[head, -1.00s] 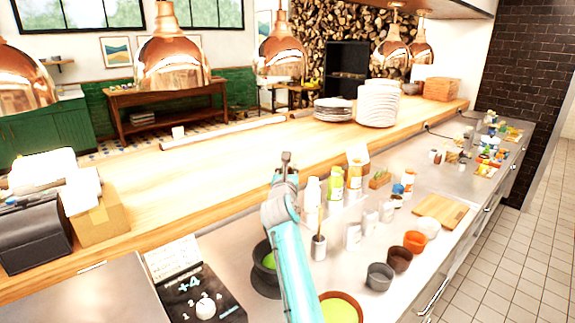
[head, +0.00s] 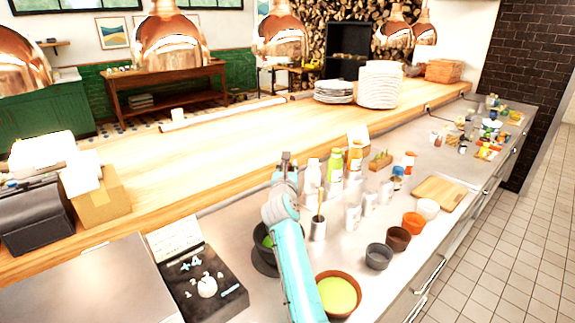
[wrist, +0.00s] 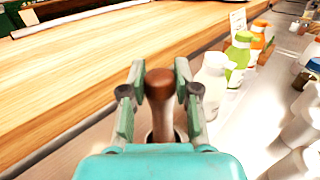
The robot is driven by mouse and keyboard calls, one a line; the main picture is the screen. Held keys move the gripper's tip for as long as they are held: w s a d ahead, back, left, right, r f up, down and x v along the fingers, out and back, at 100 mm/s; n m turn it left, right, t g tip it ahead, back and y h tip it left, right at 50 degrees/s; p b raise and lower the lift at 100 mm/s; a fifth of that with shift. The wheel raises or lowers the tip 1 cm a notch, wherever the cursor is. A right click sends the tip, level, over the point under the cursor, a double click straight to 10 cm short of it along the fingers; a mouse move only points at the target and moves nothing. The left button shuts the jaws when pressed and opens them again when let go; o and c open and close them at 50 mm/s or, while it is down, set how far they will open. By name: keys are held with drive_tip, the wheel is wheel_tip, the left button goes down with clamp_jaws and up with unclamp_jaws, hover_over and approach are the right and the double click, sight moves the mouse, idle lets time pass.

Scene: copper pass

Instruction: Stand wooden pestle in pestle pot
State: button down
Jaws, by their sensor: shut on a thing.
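My gripper (wrist: 155,92) is shut on the wooden pestle (wrist: 161,85), whose dark brown rounded end shows between the fingers in the wrist view, with a paler shaft below. Its lower end is hidden by my gripper. In the head view my gripper (head: 286,162) is raised at the inner edge of the steel counter. A small grey pot (head: 318,230) with a thin wooden stick in it stands just right of my arm. I cannot tell surely whether it is the pestle pot. A dark bowl (head: 264,262) with green contents is partly hidden behind my arm.
Bottles (head: 335,166) stand close right of my gripper. A brown bowl of green paste (head: 357,304) and small cups (head: 379,257) are near the front. A black scale (head: 200,280) lies left of my arm. Copper lamps (head: 172,40) hang above the wooden pass, mostly clear.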

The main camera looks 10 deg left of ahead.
drive_tip(key=c, duration=0.8)
unclamp_jaws()
drive_tip(key=shift+o, duration=0.2)
wheel_tip(320, 180, up, 10)
idle(0.3)
